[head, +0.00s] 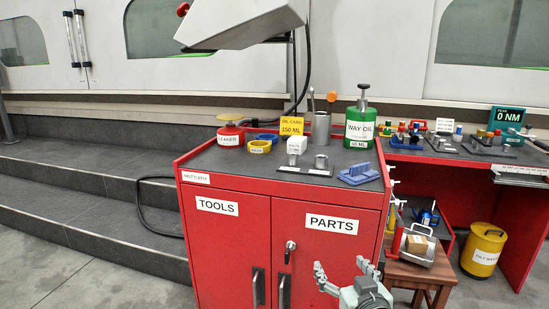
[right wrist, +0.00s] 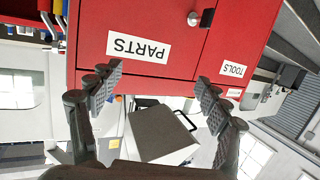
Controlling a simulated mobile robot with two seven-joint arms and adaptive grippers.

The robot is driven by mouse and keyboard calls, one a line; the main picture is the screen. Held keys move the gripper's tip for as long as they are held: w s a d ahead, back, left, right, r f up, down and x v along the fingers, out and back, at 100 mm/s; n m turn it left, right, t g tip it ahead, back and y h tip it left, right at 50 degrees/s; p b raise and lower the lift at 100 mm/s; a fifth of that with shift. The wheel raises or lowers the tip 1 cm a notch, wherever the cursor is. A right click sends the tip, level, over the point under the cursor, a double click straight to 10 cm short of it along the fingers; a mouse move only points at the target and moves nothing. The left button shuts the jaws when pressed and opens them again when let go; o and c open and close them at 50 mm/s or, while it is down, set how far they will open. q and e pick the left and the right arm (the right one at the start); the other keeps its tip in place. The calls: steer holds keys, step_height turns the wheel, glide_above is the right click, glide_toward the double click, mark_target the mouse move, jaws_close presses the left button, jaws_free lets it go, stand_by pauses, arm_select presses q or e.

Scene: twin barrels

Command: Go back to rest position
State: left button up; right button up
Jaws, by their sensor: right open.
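My right gripper (head: 345,274) is at the bottom of the head view, in front of the red cabinet (head: 232,255) and below its PARTS label (head: 331,224). Its two fingers are spread and nothing is between them. In the right wrist view the open fingers (right wrist: 155,95) show against the red cabinet doors (right wrist: 190,45), which appear upside down, with the PARTS label between the fingertips. My left gripper is in neither view.
On the cabinet top stand a red cleaner can (head: 230,135), a green way oil can (head: 360,125), and a blue tray-like piece (head: 358,174). A wooden stool (head: 408,274) with a device, a yellow bin (head: 483,251) and a red bench are at right. Grey steps (head: 90,190) lie left.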

steer(key=s+d+f+g+h, duration=0.1)
steer(key=s+d+f+g, duration=0.25)
steer(key=s+f, duration=0.35)
steer(key=s+d+f+g+h, duration=0.2)
steer(key=s+d+f, duration=0.2)
steer(key=f, duration=0.6)
steer(key=s+d+f+g, duration=0.2)
steer(key=s+f, duration=0.3)
steer(key=s, duration=0.3)
steer(key=s+d+f+g, duration=0.2)
steer(key=s+f+g, duration=0.2)
steer(key=s, duration=0.5)
steer(key=shift+s+d+f, duration=0.15)
steer(key=shift+s+f, duration=0.05)
steer(key=shift+f, duration=0.55)
